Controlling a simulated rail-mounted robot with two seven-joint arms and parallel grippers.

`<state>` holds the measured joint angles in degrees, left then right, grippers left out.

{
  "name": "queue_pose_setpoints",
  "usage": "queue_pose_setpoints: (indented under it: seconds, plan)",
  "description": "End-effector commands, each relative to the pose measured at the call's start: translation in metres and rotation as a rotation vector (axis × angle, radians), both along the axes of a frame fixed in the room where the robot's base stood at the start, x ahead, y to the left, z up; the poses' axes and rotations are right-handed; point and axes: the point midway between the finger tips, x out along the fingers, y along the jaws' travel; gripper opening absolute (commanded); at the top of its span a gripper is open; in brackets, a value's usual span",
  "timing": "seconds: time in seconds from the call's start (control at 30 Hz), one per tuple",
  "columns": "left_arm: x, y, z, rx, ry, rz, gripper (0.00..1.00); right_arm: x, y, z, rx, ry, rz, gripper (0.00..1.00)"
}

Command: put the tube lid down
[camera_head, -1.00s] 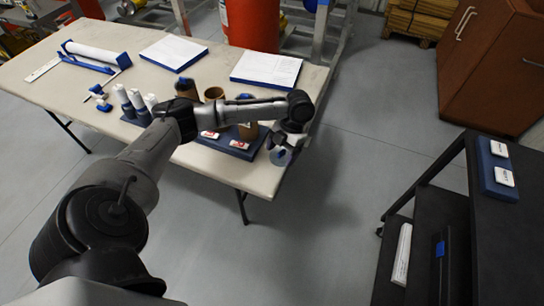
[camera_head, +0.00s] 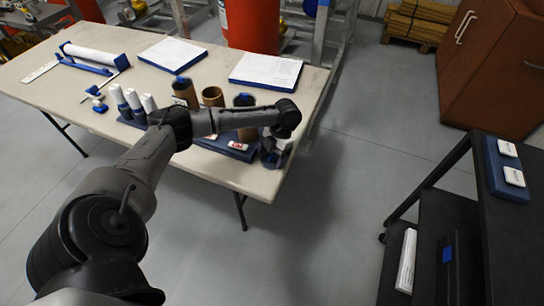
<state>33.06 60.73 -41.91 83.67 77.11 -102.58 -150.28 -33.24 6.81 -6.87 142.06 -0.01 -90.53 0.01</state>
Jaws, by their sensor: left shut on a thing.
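My left arm reaches in from the left across the table. Its gripper (camera_head: 274,158) hangs low at the table's right front corner, just right of the blue tray (camera_head: 228,148). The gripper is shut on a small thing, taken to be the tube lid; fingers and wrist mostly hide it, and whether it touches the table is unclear. Brown tubes stand at the tray: an open one (camera_head: 213,97), one with a blue top (camera_head: 186,92), and one with a dark top (camera_head: 246,133) partly behind my arm. My right gripper is not in view.
White bottles (camera_head: 134,98) stand in a blue holder left of the tubes. Two paper sheets (camera_head: 266,70) lie farther back on the table (camera_head: 75,85). A dark cart (camera_head: 472,185) stands at the right, with open floor between.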

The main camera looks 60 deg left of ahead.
Motion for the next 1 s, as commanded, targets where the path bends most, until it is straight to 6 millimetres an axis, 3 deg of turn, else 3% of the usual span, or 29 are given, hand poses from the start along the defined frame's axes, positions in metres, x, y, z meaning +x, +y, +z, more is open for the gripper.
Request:
queue_pose_setpoints:
  seconds: [0.27, 0.3, 0.4, 0.7, 1.0]
  plan:
    - [0.000, 0.000, -0.001, 0.000, 0.000, 0.000, 0.56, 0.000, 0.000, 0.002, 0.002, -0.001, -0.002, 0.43]
    - [0.000, 0.000, -0.001, -0.001, 0.000, 0.001, 0.79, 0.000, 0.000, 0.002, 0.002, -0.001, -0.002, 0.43]
    - [0.000, 0.000, -0.001, 0.000, 0.000, 0.000, 0.89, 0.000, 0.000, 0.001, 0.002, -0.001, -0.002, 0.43]
    - [0.000, 0.000, 0.001, 0.000, -0.001, 0.000, 0.89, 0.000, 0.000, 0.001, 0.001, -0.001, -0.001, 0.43]
    - [0.017, 0.004, 0.046, -0.001, -0.004, 0.001, 0.89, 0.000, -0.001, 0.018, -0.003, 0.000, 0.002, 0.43]
